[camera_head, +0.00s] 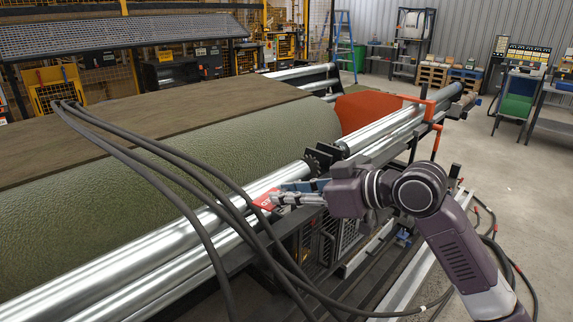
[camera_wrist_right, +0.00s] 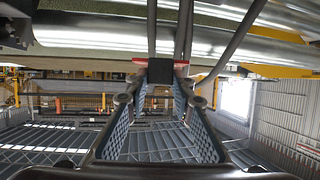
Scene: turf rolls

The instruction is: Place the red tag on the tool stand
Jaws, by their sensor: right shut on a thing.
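The red tag (camera_head: 265,202) with white lettering is at the tips of my right gripper (camera_head: 281,198), in front of the shiny rollers. In the right wrist view, the tag (camera_wrist_right: 141,61) shows as a red strip beyond the fingertips, with a black block (camera_wrist_right: 160,75) between them. My right gripper (camera_wrist_right: 160,88) is shut on the tag. I cannot tell whether the tag touches the machine behind it. A stand with a green panel (camera_head: 515,105) is at the far right; I cannot tell whether it is the tool stand. My left gripper is not in view.
Long metal rollers (camera_head: 215,215) and a big green turf roll (camera_head: 190,165) fill the left. Black cables (camera_head: 170,155) arc in front of them. An orange bracket (camera_head: 430,105) stands at the rollers' far end. Open grey floor (camera_head: 490,165) lies to the right.

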